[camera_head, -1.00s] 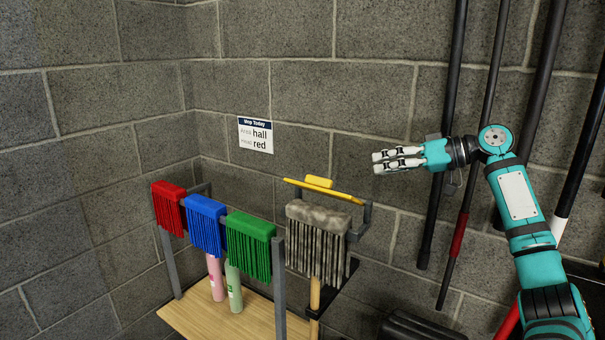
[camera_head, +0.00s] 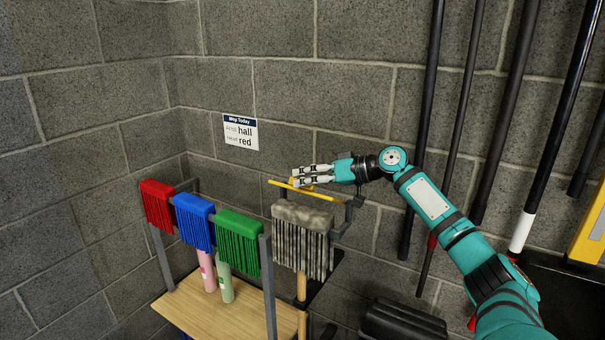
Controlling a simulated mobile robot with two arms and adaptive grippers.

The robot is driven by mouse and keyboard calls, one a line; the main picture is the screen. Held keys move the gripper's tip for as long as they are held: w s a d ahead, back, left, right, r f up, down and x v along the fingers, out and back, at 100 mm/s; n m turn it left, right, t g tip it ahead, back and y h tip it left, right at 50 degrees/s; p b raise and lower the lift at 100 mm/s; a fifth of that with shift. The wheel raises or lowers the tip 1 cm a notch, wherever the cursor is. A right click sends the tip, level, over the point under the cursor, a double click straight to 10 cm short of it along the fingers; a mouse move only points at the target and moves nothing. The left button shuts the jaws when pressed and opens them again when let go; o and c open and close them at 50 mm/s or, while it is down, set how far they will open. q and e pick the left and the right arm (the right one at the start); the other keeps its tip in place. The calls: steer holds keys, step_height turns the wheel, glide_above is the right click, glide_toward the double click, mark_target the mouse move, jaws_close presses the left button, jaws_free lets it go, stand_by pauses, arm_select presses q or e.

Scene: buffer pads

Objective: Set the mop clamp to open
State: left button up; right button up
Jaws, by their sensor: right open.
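The mop clamp has a yellow bar (camera_head: 333,194) on a dark grey bracket (camera_head: 347,215) above a grey, dirty mop head (camera_head: 302,217). The mop head hangs strands down, with a wooden handle (camera_head: 301,290) below it. My right gripper (camera_head: 296,177) is open, its white fingers pointing left at the yellow bar. The fingers cover most of the yellow tab on the bar; whether they touch it I cannot tell. My left gripper is not in view.
Red (camera_head: 158,203), blue (camera_head: 194,218) and green (camera_head: 238,238) mop heads hang on a rack at left. Pink (camera_head: 207,271) and green (camera_head: 225,282) bottles stand on a wooden shelf (camera_head: 185,305). A wall sign (camera_head: 240,132) reads hall, red. Several poles (camera_head: 425,120) stand at right.

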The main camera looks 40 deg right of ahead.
steer(key=shift+w+a+f, duration=0.15)
steer(key=shift+w+a, duration=0.15)
steer(key=shift+w, duration=0.25)
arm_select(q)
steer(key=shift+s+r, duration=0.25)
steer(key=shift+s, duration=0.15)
arm_select(e)
jaws_close()
